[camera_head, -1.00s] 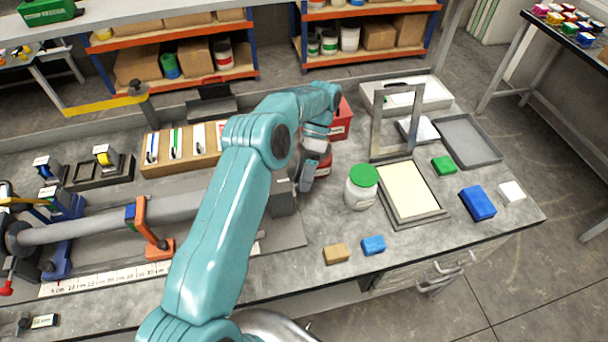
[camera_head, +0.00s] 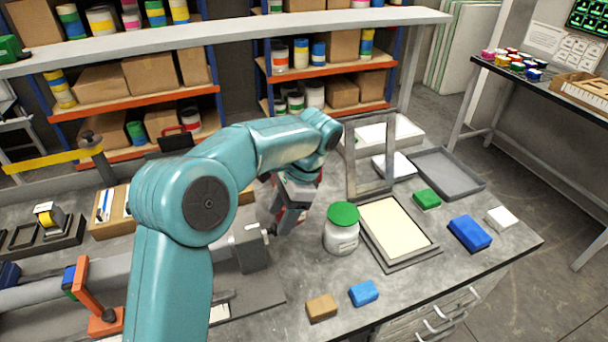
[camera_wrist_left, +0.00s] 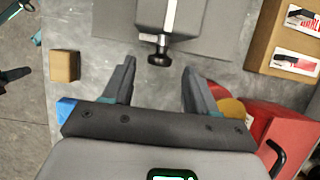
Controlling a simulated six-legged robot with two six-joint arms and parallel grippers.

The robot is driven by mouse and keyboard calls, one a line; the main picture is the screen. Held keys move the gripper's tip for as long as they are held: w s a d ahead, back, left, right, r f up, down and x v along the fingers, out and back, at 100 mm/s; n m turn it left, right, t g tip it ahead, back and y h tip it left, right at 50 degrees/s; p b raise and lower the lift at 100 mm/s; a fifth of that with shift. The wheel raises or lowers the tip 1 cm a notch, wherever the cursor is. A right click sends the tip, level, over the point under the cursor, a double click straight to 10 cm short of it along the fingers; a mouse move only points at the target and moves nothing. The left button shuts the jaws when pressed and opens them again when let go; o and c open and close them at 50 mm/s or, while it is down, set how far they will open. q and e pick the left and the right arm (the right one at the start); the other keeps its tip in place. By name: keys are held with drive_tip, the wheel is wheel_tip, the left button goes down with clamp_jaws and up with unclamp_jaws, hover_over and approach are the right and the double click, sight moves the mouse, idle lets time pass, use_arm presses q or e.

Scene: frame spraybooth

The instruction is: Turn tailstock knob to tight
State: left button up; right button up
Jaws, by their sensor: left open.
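The tailstock is a grey block (camera_head: 252,250) at the right end of a long grey bar on the bench in the head view. In the left wrist view its grey body (camera_wrist_left: 185,14) is at the top, with a silver rod ending in a black knob (camera_wrist_left: 159,58). My left gripper (camera_wrist_left: 159,68) is open, with a finger on each side of the knob and visible gaps to both. In the head view my left gripper (camera_head: 287,222) hangs just right of the tailstock, partly hidden by my arm. My right gripper is not in view.
A white jar with a green lid (camera_head: 341,236) stands close right of my left gripper. A red container (camera_wrist_left: 288,132) is at the lower right of the wrist view. A tan block (camera_head: 321,307) and a blue block (camera_head: 363,293) lie near the front edge.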

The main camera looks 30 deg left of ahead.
use_arm(q)
drive_tip(key=p+v, duration=0.3)
drive_tip(key=v, duration=1)
drive_tip(key=shift+r+p, duration=0.15)
drive_tip(key=shift+p, duration=0.15)
drive_tip(key=shift+w, duration=0.1)
drive_tip(key=shift+c, duration=0.2)
